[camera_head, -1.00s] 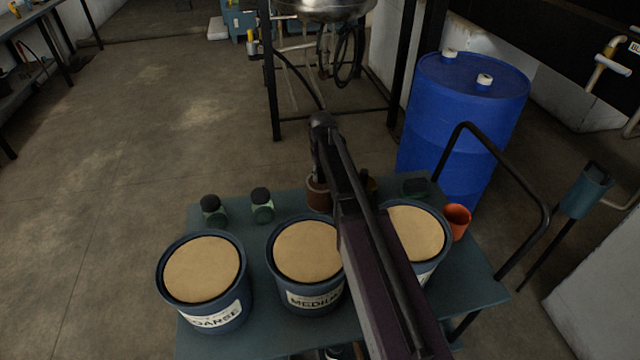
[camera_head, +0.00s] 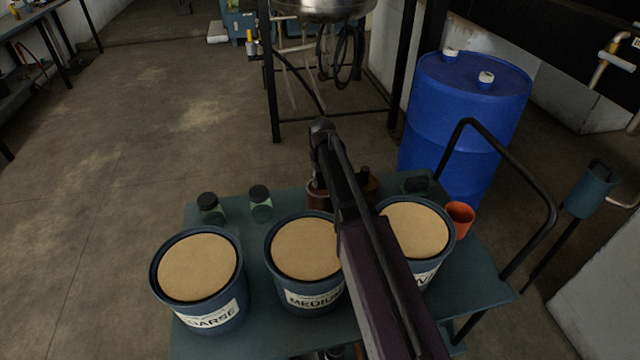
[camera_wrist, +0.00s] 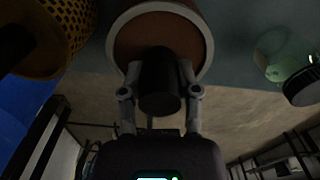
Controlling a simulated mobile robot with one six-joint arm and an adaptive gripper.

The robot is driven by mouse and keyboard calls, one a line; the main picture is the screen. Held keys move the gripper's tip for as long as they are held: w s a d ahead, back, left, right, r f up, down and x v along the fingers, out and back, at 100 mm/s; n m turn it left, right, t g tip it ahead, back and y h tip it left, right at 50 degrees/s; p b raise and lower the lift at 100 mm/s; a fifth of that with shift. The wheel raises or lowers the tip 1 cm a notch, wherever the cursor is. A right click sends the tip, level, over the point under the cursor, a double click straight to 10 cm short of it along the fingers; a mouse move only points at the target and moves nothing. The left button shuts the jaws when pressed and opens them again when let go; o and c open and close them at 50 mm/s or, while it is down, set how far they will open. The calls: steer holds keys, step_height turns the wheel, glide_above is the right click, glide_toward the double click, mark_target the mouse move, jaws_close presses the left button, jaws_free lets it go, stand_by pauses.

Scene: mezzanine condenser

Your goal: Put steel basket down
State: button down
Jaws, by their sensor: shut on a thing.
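My gripper (camera_wrist: 158,75) is shut on the black knob of a round thing with a pale grey rim and brown face, which I take to be the steel basket (camera_wrist: 200,48). In the head view my gripper (camera_head: 319,170) is over the back of the teal trolley (camera_head: 285,205), partly hidden by my arm. A brown round body (camera_head: 317,196) shows just below it. I cannot tell whether the basket touches the trolley top. A yellow perforated basket (camera_wrist: 72,28) with a dark knob stands close by in the wrist view.
Bins labelled coarse (camera_head: 198,270) and medium (camera_head: 305,250), plus a third bin (camera_head: 420,230), fill the trolley's front. Two dark-lidded green jars (camera_head: 210,207) (camera_head: 260,204) stand at back left. An orange cup (camera_head: 459,219) is at right. A blue drum (camera_head: 465,120) stands behind.

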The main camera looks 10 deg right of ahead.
steer(key=shift+f, duration=0.15)
steer(key=shift+c, duration=1.7)
jaws_free()
step_height(320, 180, up, 12)
steer(key=p, duration=1.2)
steer(key=shift+r, duration=0.2)
steer(key=s+m, duration=0.2)
steer(key=s, duration=1.9)
steer(key=shift+s+a, duration=0.15)
steer(key=shift+s, duration=0.25)
